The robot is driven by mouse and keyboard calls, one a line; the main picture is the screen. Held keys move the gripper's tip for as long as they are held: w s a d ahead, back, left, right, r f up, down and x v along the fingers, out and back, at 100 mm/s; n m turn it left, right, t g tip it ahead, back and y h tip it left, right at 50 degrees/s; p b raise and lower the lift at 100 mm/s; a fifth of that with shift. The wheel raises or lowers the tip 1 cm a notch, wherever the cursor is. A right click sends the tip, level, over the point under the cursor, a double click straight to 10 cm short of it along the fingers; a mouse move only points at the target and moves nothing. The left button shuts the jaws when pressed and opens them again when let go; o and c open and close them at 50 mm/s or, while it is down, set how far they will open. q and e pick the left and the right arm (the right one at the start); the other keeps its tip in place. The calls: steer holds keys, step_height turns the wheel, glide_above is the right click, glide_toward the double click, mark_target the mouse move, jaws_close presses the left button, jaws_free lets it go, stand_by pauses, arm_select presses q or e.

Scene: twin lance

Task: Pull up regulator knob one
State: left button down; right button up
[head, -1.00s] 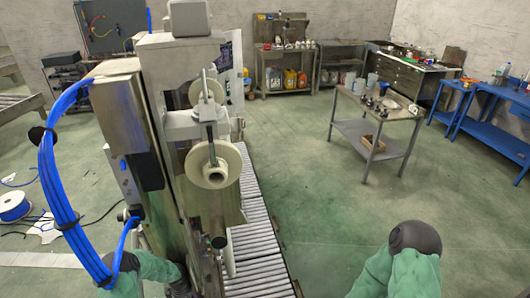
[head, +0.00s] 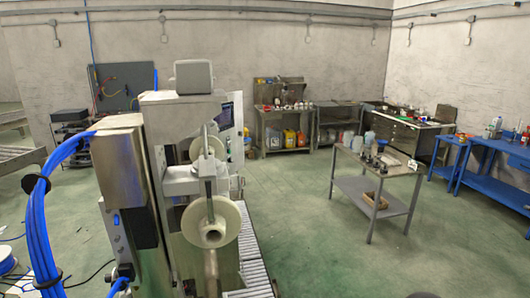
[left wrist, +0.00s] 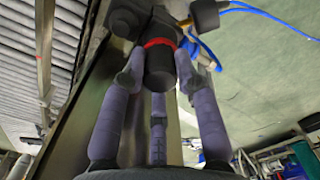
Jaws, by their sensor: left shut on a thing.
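In the left wrist view a black cylindrical knob (left wrist: 160,66) with a red ring (left wrist: 160,42) at its base sticks out from a dark regulator body (left wrist: 130,20). My left gripper (left wrist: 159,84) has its purple-grey fingers closed around the knob, two at the sides and one below. The finger contact is partly hidden behind the knob. In the head view the machine (head: 125,180) stands at left with blue hoses (head: 40,210) on its side. My left gripper and the knob it holds cannot be made out there. My right gripper is not in view.
A roller conveyor (head: 254,272) runs beside the machine. A grey work table (head: 350,188) with small items stands at centre right, and blue benches (head: 490,180) stand at far right. The green floor between is open.

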arm_select(q)
steer(key=shift+r, duration=0.35)
stand_by(0.3)
steer(key=c, duration=1)
jaws_free()
steer(key=shift+r, duration=0.1)
steer(key=shift+r+p, duration=2.55)
steer(key=shift+r, duration=0.9)
